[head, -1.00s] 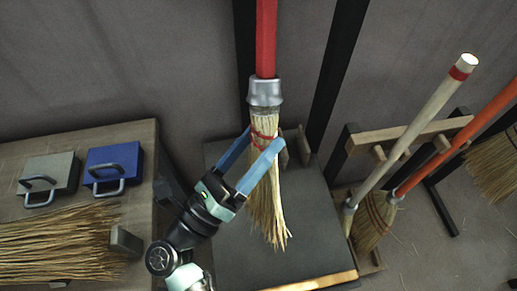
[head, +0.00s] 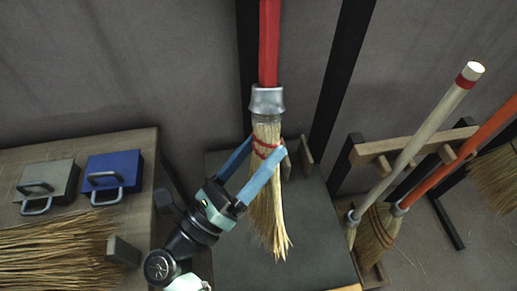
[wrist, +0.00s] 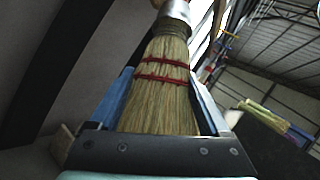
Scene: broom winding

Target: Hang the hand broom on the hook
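The hand broom (head: 267,190) has a red handle, a silver collar and straw bristles tied with red bands. It stands nearly upright in the head view, bristles down, its handle running out of the top edge. My gripper (head: 262,150) has blue fingers on either side of the bristles at the red bands, below the collar. In the wrist view the bristles (wrist: 160,105) fill the space between the fingertips, which look pressed against them. The upper end of the handle is out of view. I cannot make out a hook for certain; small wooden pegs (head: 306,155) show behind the broom.
A bench (head: 148,165) at left holds a blue block (head: 120,165), a grey block (head: 60,178) and loose straw (head: 55,250). A dark surface (head: 310,225) lies below the broom. At right, a wooden rack (head: 400,148) has long-handled brooms by it. Dark posts (head: 345,60) stand behind.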

